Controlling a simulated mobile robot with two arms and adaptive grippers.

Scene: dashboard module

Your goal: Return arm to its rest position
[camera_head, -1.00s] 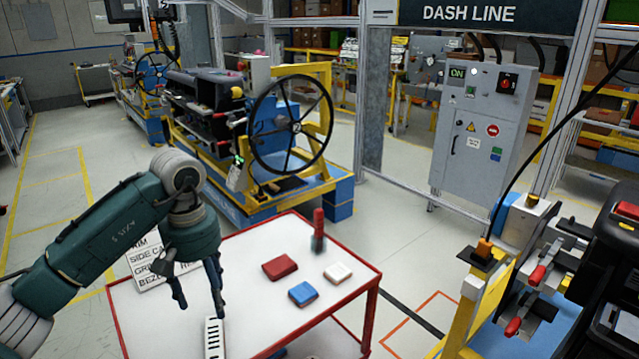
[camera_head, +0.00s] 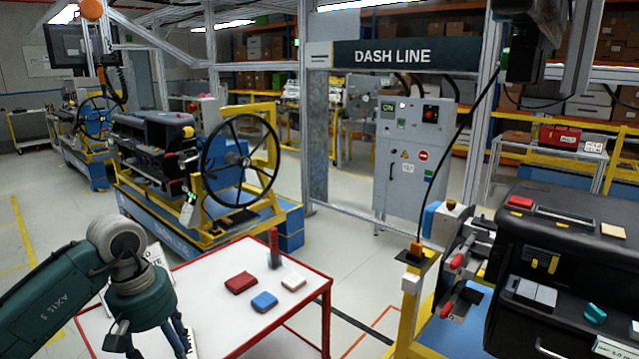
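My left arm comes in from the lower left in dark green. Its gripper (camera_head: 178,343) points down at the left part of the white table with a red frame (camera_head: 215,275). The fingertips are cut off or hidden at the bottom edge, so I cannot tell whether it is open or shut.
On the table lie a red block (camera_head: 241,283), a blue block (camera_head: 264,302) and a white block (camera_head: 293,282), beside an upright red-handled tool (camera_head: 273,247). A black dashboard module (camera_head: 570,255) stands at the right. A steering wheel rig (camera_head: 240,163) stands behind the table.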

